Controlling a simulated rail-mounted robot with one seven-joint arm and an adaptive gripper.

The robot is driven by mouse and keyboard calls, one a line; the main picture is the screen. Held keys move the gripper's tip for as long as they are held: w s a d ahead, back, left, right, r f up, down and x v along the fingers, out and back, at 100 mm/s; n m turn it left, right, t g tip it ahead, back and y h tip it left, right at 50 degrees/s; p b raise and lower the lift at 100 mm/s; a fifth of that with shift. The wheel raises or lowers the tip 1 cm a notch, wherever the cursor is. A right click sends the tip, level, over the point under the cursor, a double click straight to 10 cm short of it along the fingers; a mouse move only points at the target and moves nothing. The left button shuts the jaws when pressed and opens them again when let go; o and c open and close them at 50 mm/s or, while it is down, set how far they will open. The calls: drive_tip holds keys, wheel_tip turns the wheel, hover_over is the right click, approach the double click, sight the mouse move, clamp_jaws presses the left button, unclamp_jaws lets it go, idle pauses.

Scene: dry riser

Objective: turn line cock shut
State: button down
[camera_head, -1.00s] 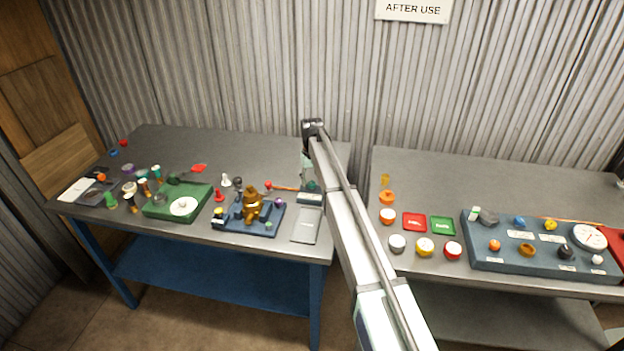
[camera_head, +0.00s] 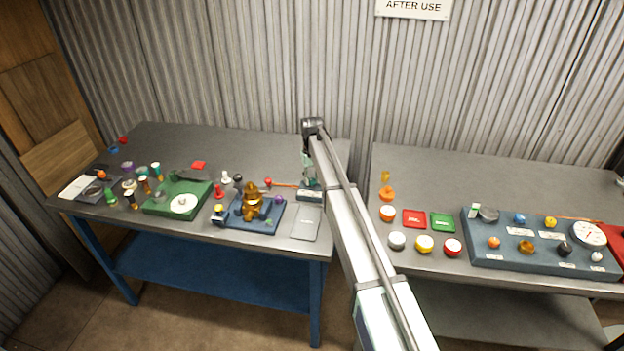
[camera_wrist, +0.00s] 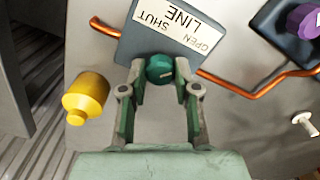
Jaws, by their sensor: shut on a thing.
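The line cock is a teal round knob (camera_wrist: 159,68) on a dark block with a white label (camera_wrist: 180,22). The label reads SHUT, LINE, OPEN and is upside down in the wrist view, with SHUT on the left and OPEN on the right. My gripper (camera_wrist: 160,80) has its two fingers on either side of the knob and is shut on it. A small pale mark shows on the knob; its exact setting is hard to tell. In the head view the block (camera_head: 311,196) sits at the left table's right end, and my arm partly hides this area.
Copper pipe (camera_wrist: 245,88) runs from both sides of the block. A yellow knobbed piece (camera_wrist: 86,98) and a white peg (camera_wrist: 305,124) stand nearby. A blue board with a brass fitting (camera_head: 251,202) is left of the block. A gauge panel (camera_head: 540,258) lies on the right table.

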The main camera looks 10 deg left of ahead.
drive_tip(key=shift+f, duration=0.1)
drive_tip(key=n+b, duration=0.2)
drive_tip(key=n, duration=0.2)
drive_tip(key=shift+f, duration=0.1)
drive_tip(key=n+b, duration=0.2)
drive_tip(key=n, duration=0.2)
drive_tip(key=shift+n, duration=0.3)
drive_tip(key=n+b, duration=0.1)
drive_tip(key=n, duration=0.3)
drive_tip(key=shift+n, duration=0.3)
drive_tip(key=n+b, duration=0.1)
drive_tip(key=n, duration=0.3)
drive_tip(key=shift+n, duration=0.3)
drive_tip(key=c, duration=0.8)
unclamp_jaws()
drive_tip(key=shift+c, duration=0.2)
